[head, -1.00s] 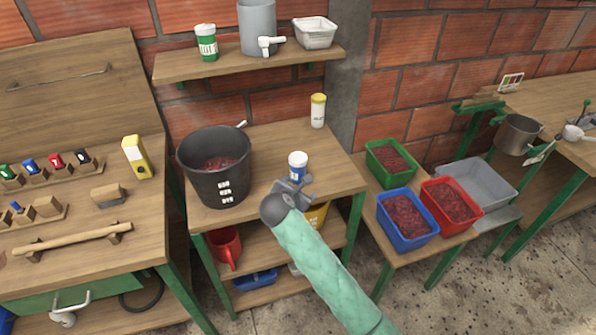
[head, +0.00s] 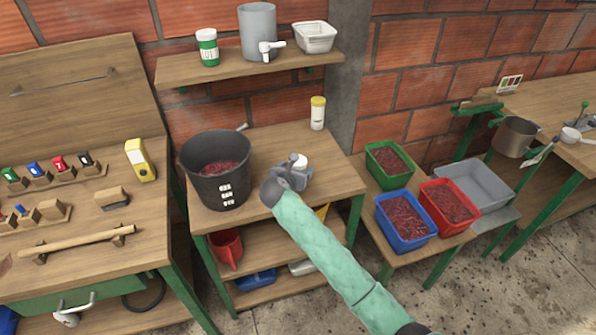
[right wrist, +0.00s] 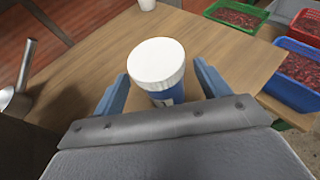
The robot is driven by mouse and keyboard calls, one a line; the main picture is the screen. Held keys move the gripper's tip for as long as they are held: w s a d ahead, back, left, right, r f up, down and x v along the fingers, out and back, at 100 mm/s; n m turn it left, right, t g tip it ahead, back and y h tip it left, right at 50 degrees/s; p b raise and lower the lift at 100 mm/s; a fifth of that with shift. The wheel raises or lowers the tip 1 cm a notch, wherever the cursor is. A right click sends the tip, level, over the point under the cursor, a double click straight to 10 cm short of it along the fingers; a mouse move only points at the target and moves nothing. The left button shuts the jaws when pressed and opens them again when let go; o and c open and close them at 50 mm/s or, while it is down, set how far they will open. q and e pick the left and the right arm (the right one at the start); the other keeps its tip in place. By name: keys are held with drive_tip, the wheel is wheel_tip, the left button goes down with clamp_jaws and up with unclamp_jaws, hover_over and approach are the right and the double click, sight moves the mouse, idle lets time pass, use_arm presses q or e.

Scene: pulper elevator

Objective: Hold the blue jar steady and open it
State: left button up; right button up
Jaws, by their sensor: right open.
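The blue jar with its white lid (right wrist: 157,65) stands upright on the wooden table (head: 262,215), between the open fingers of my right gripper (right wrist: 158,92). In the right wrist view a finger shows on each side of the jar, with a small gap visible at the right. In the head view my right gripper (head: 290,172) hides most of the jar, and only its white lid (head: 300,161) shows clearly. The lid is on the jar. My left gripper is in neither view.
A black pot (head: 213,170) of red contents stands left of the jar. A yellow-lidded white container (head: 318,113) stands behind it. Green (head: 390,163), blue (head: 405,220) and red (head: 449,206) crates sit on a lower bench at right. A shelf (head: 240,67) hangs above.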

drive_tip(key=shift+x, duration=1.15)
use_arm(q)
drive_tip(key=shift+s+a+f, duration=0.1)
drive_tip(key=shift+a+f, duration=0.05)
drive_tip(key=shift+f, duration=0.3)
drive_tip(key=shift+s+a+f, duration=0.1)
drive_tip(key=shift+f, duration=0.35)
use_arm(e)
drive_tip(key=shift+c, duration=0.4)
drive_tip(key=c, duration=1)
drive_tip(key=shift+r, duration=0.1)
drive_tip(key=shift+c, duration=0.2)
